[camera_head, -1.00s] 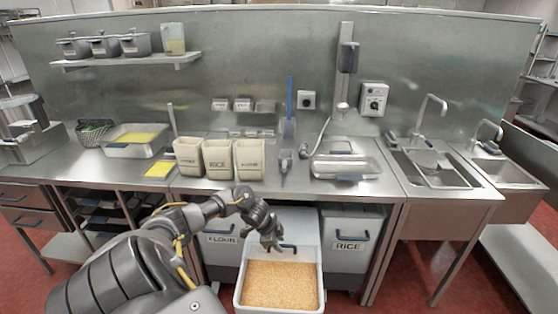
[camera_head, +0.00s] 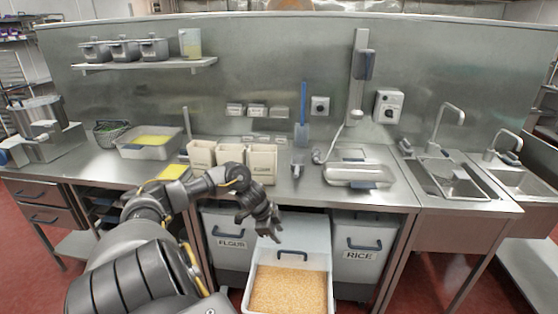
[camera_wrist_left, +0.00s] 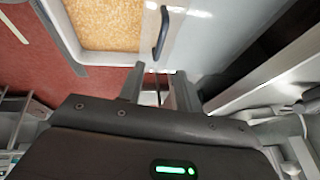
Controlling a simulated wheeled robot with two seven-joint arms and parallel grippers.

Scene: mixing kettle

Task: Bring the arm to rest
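My left arm comes in from the left, in front of the counter. My left gripper (camera_head: 272,233) hangs above the back left edge of the pulled-out white bin (camera_head: 312,236), which is filled with golden grain (camera_head: 288,290). In the left wrist view the two fingers of my left gripper (camera_wrist_left: 158,78) stand apart with nothing between them. The bin's dark handle (camera_wrist_left: 161,33) lies beyond the fingertips and looks apart from them. My right gripper is not in view.
A flour bin (camera_head: 231,243) and a rice bin (camera_head: 360,248) stand under the counter (camera_head: 320,198) on either side. Several cream containers (camera_head: 262,165) stand on the counter above my forearm. A sink (camera_head: 455,183) is at the right. Red floor shows at lower right.

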